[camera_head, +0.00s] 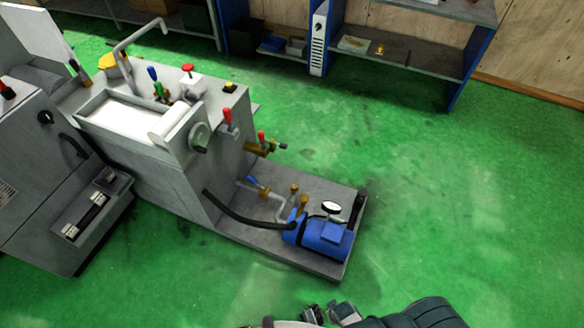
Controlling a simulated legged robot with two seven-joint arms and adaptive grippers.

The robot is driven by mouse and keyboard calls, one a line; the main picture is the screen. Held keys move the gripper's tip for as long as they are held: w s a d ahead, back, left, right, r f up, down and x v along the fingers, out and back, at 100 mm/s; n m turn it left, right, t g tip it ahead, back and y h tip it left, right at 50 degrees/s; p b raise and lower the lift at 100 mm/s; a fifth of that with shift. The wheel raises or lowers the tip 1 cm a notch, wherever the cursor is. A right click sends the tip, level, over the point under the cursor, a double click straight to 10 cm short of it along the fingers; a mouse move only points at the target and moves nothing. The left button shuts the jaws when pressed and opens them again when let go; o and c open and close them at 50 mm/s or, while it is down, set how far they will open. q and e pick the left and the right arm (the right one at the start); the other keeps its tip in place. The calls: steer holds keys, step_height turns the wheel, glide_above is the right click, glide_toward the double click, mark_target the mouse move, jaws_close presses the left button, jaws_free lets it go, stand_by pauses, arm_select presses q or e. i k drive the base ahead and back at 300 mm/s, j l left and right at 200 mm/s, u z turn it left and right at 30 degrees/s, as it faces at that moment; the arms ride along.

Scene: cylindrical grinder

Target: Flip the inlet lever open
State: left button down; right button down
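The grey grinder (175,165) stands at the left with several small levers and valves. A blue-handled lever (153,74) stands up behind its white basin. A red-handled lever (227,117) is on its right side, and a red-handled valve (262,138) sits on a brass pipe (262,149). A small blue valve handle (252,181) is on the pipe near the pump. I cannot tell which is the inlet lever. My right gripper (318,314) is partly in view at the bottom edge, well apart from the machine; its opening is unclear. My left gripper is not in view.
A grey cabinet (40,165) stands at far left, shelves (400,50) at the back. The green floor (460,200) at right is clear.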

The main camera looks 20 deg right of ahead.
mark_target(249, 177)
steer(key=i+j+z, duration=0.2)
steer(key=j+z, duration=0.25)
steer(key=i+j+z, duration=0.15)
steer(key=j+z, duration=0.25)
steer(key=i+j+z, duration=0.1)
steer(key=j+z, duration=0.35)
steer(key=j, duration=0.15)
steer(key=j+z, duration=0.4)
steer(key=k+j, duration=0.05)
steer(key=j, duration=0.05)
